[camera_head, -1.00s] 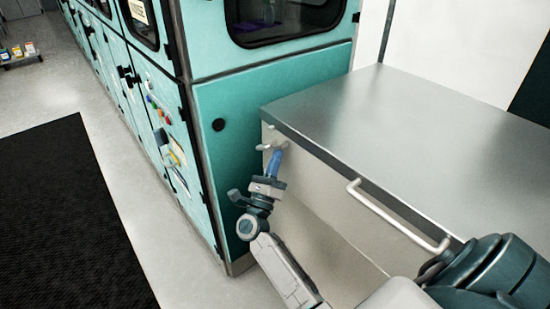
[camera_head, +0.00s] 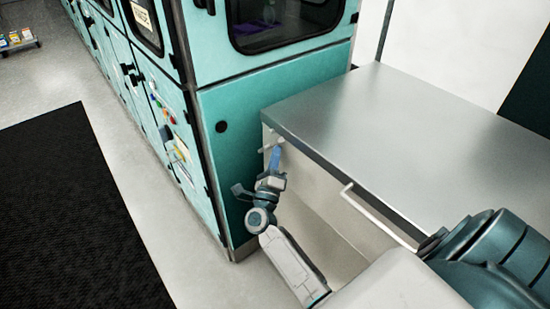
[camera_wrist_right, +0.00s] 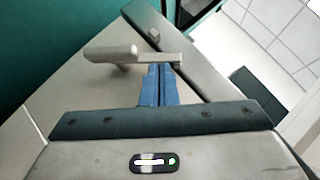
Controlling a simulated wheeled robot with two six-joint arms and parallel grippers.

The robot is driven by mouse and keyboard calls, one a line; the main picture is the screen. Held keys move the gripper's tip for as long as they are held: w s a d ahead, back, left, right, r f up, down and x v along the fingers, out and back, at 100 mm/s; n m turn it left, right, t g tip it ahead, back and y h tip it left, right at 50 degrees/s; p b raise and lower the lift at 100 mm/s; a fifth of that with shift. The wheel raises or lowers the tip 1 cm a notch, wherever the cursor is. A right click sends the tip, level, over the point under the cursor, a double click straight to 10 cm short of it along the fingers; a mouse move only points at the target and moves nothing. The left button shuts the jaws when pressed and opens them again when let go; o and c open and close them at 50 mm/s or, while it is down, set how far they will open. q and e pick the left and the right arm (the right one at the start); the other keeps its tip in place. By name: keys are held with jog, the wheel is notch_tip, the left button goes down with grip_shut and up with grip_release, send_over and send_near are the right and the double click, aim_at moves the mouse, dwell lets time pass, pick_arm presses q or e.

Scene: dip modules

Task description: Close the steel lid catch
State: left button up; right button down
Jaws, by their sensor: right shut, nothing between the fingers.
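The steel lid catch (camera_head: 265,149) is a small pale metal lever near the far left end of the metal chest's front, just below the lid edge. In the right wrist view the catch (camera_wrist_right: 112,52) shows as a rounded grip with an arm running right towards the lid edge. My right gripper (camera_head: 274,154) has blue fingers and is shut and empty. Its fingertips (camera_wrist_right: 158,72) are right at the arm of the catch. I cannot tell whether they touch it. My left gripper is not in view.
The chest's flat steel lid (camera_head: 400,110) is down and bare. A bar handle (camera_head: 375,212) sticks out from its front, close to my right arm. A teal cabinet (camera_head: 265,120) stands beyond the chest's left end. A black mat (camera_head: 70,210) lies on the floor at left.

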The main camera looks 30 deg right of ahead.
jog(key=r+n+y+p, duration=0.1)
jog(key=n+p, duration=0.1)
jog(key=p, duration=0.2)
jog(key=w+r+n+y+p, duration=0.1)
jog(key=r+y+p, duration=0.1)
jog(key=p, duration=0.2)
jog(key=shift+w+n+p, duration=0.15)
jog(key=shift+n+p, duration=0.15)
jog(key=shift+n, duration=0.1)
jog(key=shift+w, duration=0.3)
jog(key=shift+w+r, duration=0.2)
jog(key=shift+s+a, duration=0.1)
